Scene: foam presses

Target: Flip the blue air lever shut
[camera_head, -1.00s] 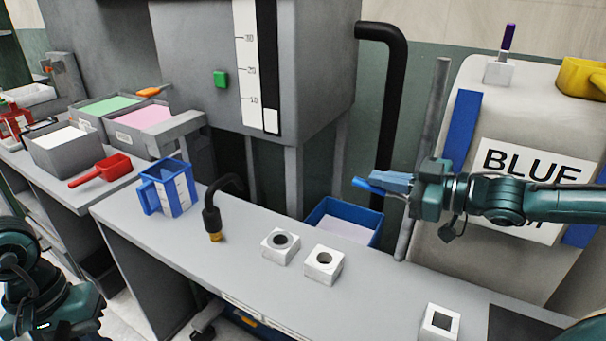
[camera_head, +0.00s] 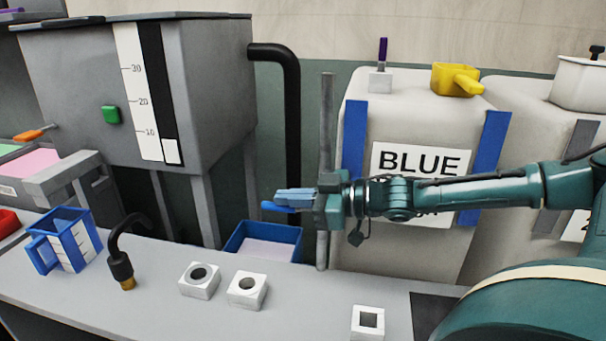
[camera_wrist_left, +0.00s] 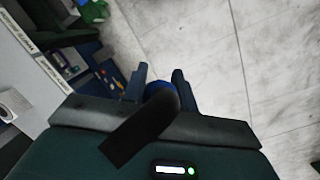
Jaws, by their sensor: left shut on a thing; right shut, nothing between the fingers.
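A bright blue lever-like piece (camera_head: 278,207) shows just under the fingertips of my right gripper (camera_head: 284,196), in front of the grey upright pipe (camera_head: 326,120). It is partly hidden by the fingers, so I cannot tell its full shape or whether they touch it. The right gripper is shut with nothing between its fingers, pointing left. In the left wrist view, my left gripper (camera_wrist_left: 160,84) is shut on a dark object with a blue end (camera_wrist_left: 142,128), above the floor. The left gripper is outside the head view.
A large pale container labelled BLUE (camera_head: 400,110) stands behind my right arm. A blue bin (camera_head: 232,242) is below the gripper. The grey bench (camera_head: 190,318) holds a blue jug (camera_head: 72,238), a black hose with brass tip (camera_head: 122,264) and white blocks (camera_head: 247,290).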

